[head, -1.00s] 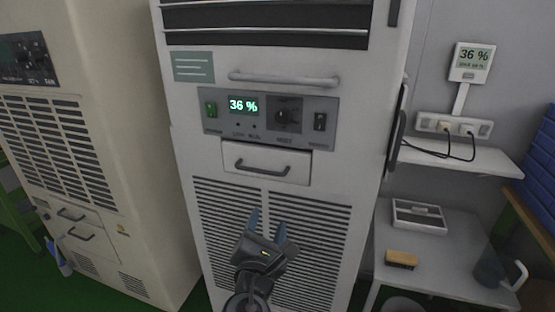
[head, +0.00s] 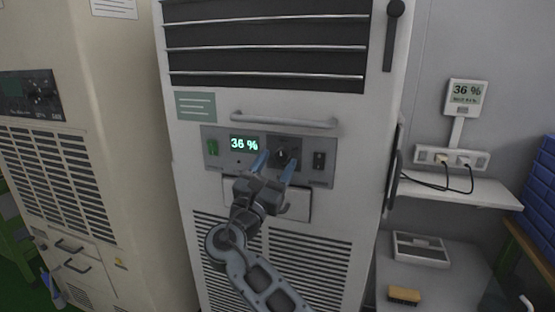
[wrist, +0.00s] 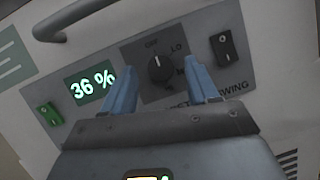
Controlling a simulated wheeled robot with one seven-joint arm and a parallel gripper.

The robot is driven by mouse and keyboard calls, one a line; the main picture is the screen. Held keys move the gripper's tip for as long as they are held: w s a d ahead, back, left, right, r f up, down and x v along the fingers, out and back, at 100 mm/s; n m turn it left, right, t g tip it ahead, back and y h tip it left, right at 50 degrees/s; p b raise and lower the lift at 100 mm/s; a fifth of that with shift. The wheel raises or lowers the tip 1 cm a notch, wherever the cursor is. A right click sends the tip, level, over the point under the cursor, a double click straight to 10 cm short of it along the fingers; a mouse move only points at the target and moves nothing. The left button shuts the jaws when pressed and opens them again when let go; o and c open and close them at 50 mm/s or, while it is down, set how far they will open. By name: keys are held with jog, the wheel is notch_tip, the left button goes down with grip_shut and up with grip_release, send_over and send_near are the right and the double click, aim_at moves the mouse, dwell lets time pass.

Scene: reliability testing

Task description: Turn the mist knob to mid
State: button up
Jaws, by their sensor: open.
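The mist knob (wrist: 159,68) is a dark round knob with a white pointer line, on a dark square plate in the machine's control panel (head: 225,135). In the wrist view its pointer is turned up toward the OFF mark; LO shows to its upper right, and other marks are partly hidden by a finger. In the head view the knob (head: 281,153) shows just above my gripper (head: 274,162). My gripper is open, its two blue fingers spread below and to either side of the knob. It appears empty, and I cannot tell any contact with the knob.
A green switch (wrist: 50,114) and a lit 36 % display (wrist: 90,84) are left of the knob; a black rocker switch (wrist: 224,50) is right. A handle bar (head: 284,119) crosses above the panel. A drawer is partly hidden behind my gripper. A second meter (head: 466,97) hangs on the wall.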

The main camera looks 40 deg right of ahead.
jog(key=shift+w+d+r, duration=0.15)
jog(key=shift+w+d, duration=0.1)
jog(key=shift+d, duration=0.2)
jog(key=c, duration=1)
